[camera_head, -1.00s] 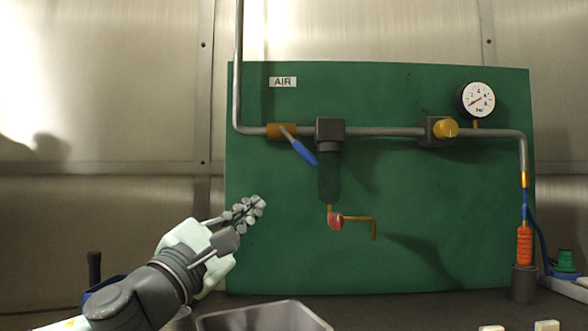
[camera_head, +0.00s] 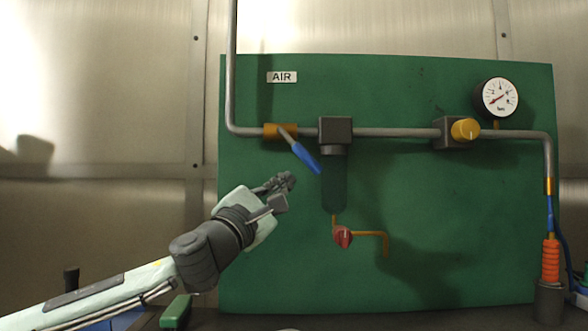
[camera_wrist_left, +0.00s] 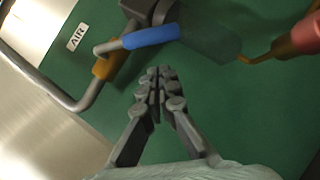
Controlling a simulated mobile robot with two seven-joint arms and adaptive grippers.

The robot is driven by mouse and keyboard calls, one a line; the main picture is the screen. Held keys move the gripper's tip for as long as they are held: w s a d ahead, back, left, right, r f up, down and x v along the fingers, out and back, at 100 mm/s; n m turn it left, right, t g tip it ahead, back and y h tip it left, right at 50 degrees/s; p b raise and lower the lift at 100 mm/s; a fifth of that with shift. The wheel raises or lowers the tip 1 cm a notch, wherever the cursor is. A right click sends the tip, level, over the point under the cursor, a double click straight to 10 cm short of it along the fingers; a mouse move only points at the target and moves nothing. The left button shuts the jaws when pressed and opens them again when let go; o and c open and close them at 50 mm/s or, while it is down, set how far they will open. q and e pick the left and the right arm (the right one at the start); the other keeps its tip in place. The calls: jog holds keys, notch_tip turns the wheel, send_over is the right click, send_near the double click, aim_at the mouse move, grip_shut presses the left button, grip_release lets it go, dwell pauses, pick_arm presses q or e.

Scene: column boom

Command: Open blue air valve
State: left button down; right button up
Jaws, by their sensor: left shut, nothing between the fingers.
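The blue air valve lever (camera_head: 306,158) slants down to the right from a brass valve body (camera_head: 279,131) on the grey pipe, below the AIR label. In the left wrist view the blue lever (camera_wrist_left: 151,37) lies just beyond my fingertips, with the brass body (camera_wrist_left: 104,68) to its left. My left gripper (camera_head: 285,182) is shut and empty, below and slightly left of the lever's tip in the head view. Its closed fingers (camera_wrist_left: 158,85) point toward the lever in the wrist view, and I see no clear contact. My right gripper is not in view.
On the green board (camera_head: 450,230) are a dark filter (camera_head: 334,180), a red drain knob (camera_head: 343,237) with a brass tube, a yellow regulator knob (camera_head: 465,129) and a gauge (camera_head: 499,97). The board below the lever is mostly clear.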

aim_at(298, 149)
pick_arm(q)
jog(key=shift+w+d+r, duration=0.15)
jog(key=shift+d+r, duration=0.9)
jog(key=shift+d, duration=0.05)
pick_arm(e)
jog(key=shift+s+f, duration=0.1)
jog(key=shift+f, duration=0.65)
pick_arm(q)
jog(key=shift+d, duration=0.1)
